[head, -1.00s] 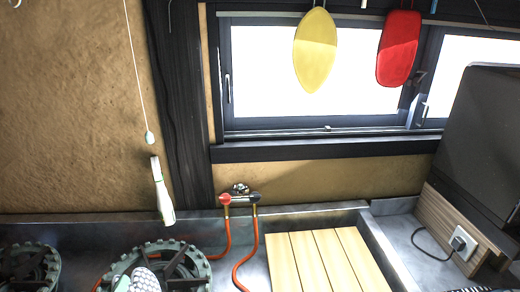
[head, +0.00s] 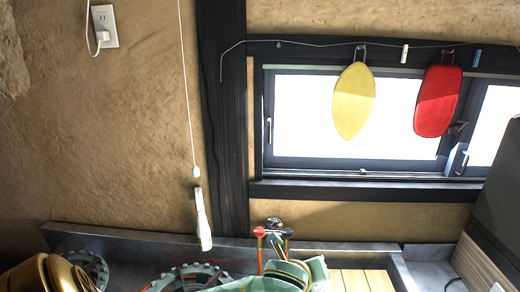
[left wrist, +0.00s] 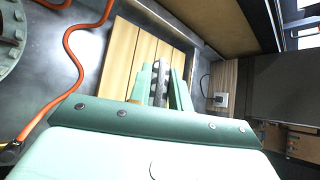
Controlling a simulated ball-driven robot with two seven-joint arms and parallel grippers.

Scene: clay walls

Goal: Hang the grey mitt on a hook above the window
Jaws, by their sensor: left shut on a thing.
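In the left wrist view my left gripper (left wrist: 160,85) is shut on a narrow dark-grey thing with pale spots (left wrist: 158,76), which looks like the grey mitt seen edge-on. Most of it is hidden. In the head view green and gold parts of my left arm show at the bottom; the mitt cannot be made out there. A thin wire (head: 320,42) runs above the window (head: 305,115). A yellow mitt (head: 354,100) and a red mitt (head: 437,100) hang from hooks on it. A white clip (head: 405,54) and a blue clip (head: 477,57) are also on it. My right gripper is not in view.
A pull cord with a white handle (head: 202,218) hangs left of the dark post (head: 224,120). A gas tap with red knob (head: 260,232), a burner (head: 185,276) and wooden slats (head: 378,280) lie below. A dark panel (head: 500,190) stands at right.

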